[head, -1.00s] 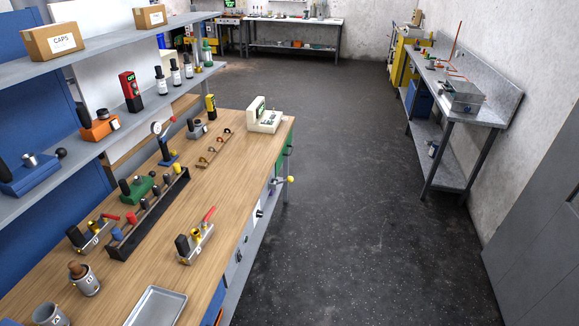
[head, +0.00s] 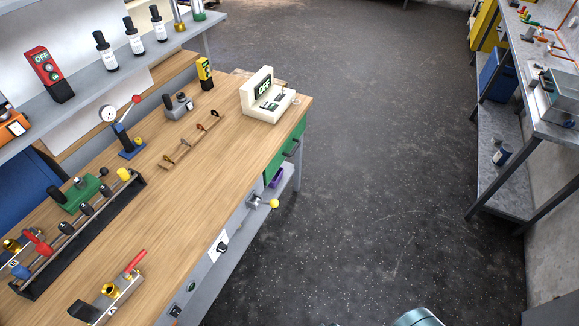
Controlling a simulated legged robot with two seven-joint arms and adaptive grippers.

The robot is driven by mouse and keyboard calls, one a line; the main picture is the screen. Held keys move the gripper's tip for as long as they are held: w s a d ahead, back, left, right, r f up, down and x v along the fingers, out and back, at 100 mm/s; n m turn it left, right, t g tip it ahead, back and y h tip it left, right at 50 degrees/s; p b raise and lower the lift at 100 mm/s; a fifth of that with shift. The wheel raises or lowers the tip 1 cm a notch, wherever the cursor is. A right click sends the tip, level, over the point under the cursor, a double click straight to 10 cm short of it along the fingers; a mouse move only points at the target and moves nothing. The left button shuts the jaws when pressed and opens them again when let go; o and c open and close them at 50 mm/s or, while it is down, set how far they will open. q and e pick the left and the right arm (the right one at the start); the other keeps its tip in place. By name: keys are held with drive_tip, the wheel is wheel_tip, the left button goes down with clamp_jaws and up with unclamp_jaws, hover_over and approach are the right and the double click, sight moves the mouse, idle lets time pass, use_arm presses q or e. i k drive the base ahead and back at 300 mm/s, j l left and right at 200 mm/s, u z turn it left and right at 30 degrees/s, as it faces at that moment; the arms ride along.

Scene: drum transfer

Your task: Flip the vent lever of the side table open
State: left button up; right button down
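A metal side table (head: 512,205) stands at the right edge, with orange pipes (head: 535,37) and a metal box (head: 560,100) on top. The right edge cuts it off, and I cannot make out a vent lever on it. A lever with a yellow ball knob (head: 274,203) sticks out from the front of the wooden workbench (head: 190,215) at the left. Neither of my grippers shows. A rounded grey-teal part at the bottom edge looks like a piece of my own arm.
The workbench holds a cream console (head: 265,97) reading OFF, a black rack (head: 80,240), a dial gauge (head: 120,130) and a clamp with a red handle (head: 108,292). A blue bin (head: 497,80) sits under the side table. The dark floor (head: 390,150) between the tables is clear.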

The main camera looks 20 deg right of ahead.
sight(274, 203)
drive_tip(key=i+l, duration=0.1)
drive_tip(key=l, duration=0.2)
drive_tip(key=i+l, duration=0.15)
drive_tip(key=l, duration=0.15)
drive_tip(key=i+l+u, duration=0.1)
drive_tip(key=l, duration=0.2)
drive_tip(key=i+l, duration=0.15)
drive_tip(key=l, duration=0.15)
